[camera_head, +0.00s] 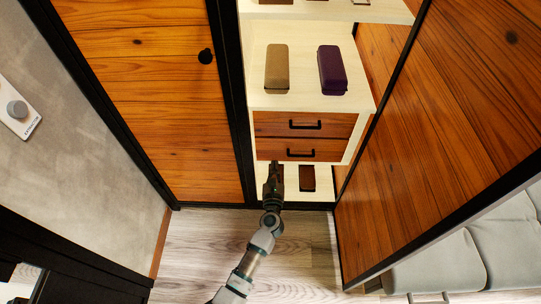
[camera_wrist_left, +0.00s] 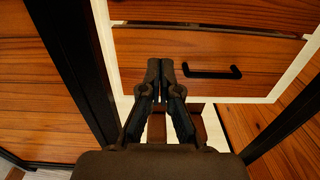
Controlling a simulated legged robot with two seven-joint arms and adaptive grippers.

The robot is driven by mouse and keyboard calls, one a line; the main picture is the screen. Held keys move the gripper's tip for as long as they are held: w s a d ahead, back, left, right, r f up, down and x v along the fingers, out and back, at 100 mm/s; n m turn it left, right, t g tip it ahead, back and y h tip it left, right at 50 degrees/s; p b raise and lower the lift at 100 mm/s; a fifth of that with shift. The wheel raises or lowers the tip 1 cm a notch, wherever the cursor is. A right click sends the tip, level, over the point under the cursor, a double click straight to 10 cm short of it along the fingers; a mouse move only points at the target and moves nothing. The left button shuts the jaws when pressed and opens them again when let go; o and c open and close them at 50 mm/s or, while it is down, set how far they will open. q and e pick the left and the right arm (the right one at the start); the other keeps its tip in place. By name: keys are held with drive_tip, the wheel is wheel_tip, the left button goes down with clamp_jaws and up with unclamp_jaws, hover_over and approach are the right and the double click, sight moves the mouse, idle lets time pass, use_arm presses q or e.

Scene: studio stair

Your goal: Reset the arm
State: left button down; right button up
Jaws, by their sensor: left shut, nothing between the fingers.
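My left gripper (camera_head: 274,174) is shut and empty, just below the lower drawer (camera_head: 275,149) of the cabinet unit. In the left wrist view the gripper (camera_wrist_left: 160,70) shows with its fingertips together, in front of the wooden lower drawer (camera_wrist_left: 215,55) and left of its black handle (camera_wrist_left: 212,72). I cannot tell whether the tips touch the drawer front. Both the lower drawer and the upper drawer (camera_head: 280,122) look closed. My right gripper is not in view.
A tan case (camera_head: 277,68) and a purple case (camera_head: 332,70) lie on the shelf above the drawers. A brown item (camera_head: 307,178) is on the bottom shelf. Wooden panels (camera_head: 160,100) flank the unit on both sides. A grey sofa (camera_head: 440,265) is at right. Floor (camera_head: 305,240) is clear.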

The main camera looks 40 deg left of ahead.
use_arm(q)
drive_tip(key=v, duration=0.3)
drive_tip(key=shift+s, duration=0.25)
drive_tip(key=shift+d, duration=0.1)
